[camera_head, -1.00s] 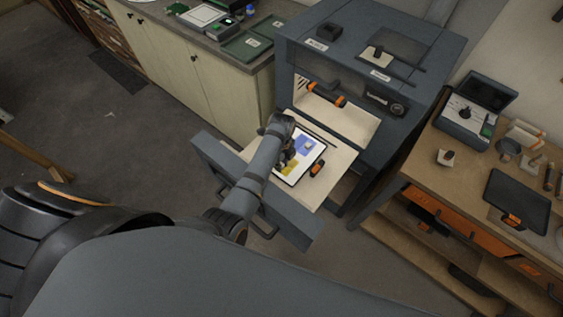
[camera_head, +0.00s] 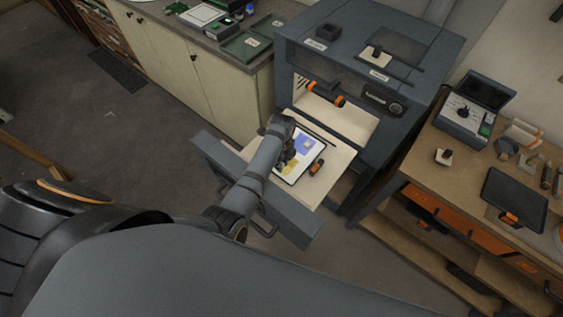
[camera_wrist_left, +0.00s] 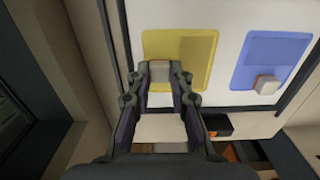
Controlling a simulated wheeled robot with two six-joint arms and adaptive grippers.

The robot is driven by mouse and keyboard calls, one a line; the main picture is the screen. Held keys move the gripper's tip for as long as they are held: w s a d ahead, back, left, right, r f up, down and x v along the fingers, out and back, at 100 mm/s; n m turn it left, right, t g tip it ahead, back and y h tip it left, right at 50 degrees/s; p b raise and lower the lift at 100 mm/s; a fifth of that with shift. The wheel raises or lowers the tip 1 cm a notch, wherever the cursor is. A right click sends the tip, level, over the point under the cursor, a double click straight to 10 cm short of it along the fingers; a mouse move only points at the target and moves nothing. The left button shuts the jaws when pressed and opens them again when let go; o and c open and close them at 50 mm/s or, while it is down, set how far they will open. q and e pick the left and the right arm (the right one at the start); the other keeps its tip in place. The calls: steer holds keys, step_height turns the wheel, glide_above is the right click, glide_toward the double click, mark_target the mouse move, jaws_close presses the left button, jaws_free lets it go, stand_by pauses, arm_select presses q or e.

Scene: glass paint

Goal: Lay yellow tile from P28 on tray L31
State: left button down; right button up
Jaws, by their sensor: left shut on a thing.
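The yellow tile (camera_wrist_left: 185,45) is at the upper middle of the left wrist view, over a white tray (camera_wrist_left: 228,38) with a dark rim. My left gripper (camera_wrist_left: 160,75) is shut on the small pale knob at the tile's near edge. I cannot tell whether the tile touches the tray or hangs just above it. In the head view the gripper (camera_head: 287,158) is over the white tray (camera_head: 303,166) and partly hides the tile. A blue tile (camera_wrist_left: 270,60) with its own pale knob lies beside the yellow one. My right gripper is not in view. No P28 or L31 label is readable.
The tray lies on a pale pulled-out shelf (camera_head: 338,160) at the open front of a dark cabinet (camera_head: 335,70). A wooden workbench (camera_head: 440,180) with a dark tray (camera_head: 515,200) stands at the right. A counter with green trays (camera_head: 247,44) is behind left.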

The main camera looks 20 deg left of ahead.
arm_select(q)
steer(key=c, duration=1.1)
jaws_free()
steer(key=shift+c, duration=0.2)
step_height(320, 180, up, 2)
steer(key=shift+r, duration=2.5)
